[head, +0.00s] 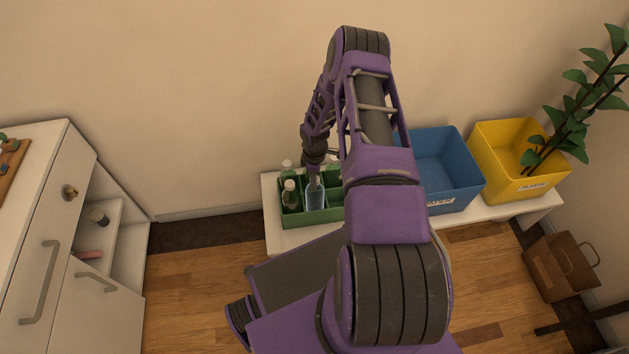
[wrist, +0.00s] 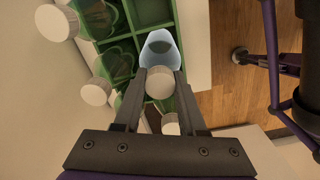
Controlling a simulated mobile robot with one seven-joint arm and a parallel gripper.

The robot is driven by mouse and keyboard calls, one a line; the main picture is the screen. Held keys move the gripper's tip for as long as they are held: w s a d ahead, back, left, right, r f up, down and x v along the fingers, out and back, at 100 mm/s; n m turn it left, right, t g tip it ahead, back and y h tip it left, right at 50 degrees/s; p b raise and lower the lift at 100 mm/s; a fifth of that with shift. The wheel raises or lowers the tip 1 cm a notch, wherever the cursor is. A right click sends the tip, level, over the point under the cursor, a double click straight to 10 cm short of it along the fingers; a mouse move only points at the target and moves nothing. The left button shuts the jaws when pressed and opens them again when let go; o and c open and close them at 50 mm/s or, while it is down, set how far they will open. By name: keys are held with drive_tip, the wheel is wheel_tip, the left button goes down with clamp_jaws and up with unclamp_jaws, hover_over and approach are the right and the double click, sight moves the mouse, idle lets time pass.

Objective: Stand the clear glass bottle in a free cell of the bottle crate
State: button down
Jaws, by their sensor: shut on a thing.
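The clear glass bottle (head: 314,194) is upright or nearly so at the green bottle crate (head: 322,216), in the head view. My gripper (head: 314,168) is above it, shut on its neck just under the white cap. In the wrist view my gripper (wrist: 160,88) has a finger on each side of the neck, and the pale bluish body of the clear bottle (wrist: 160,46) shows beyond the cap. The bottle overlaps the crate; I cannot tell how deep its base is in a cell. Empty cells of the crate (wrist: 150,12) show beside it.
Green bottles with white caps (head: 290,197) stand in the crate's left part, close to the held bottle. Another white cap (wrist: 170,123) shows between my fingers. A blue bin (head: 445,170) and yellow bin (head: 515,165) stand right on the white bench (head: 285,240).

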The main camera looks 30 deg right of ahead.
drive_tip(key=shift+f, duration=0.4)
drive_tip(key=shift+f, duration=0.15)
drive_tip(key=shift+c, duration=2.4)
unclamp_jaws()
wheel_tip(320, 180, up, 12)
drive_tip(key=p, duration=0.1)
drive_tip(key=shift+r, duration=0.25)
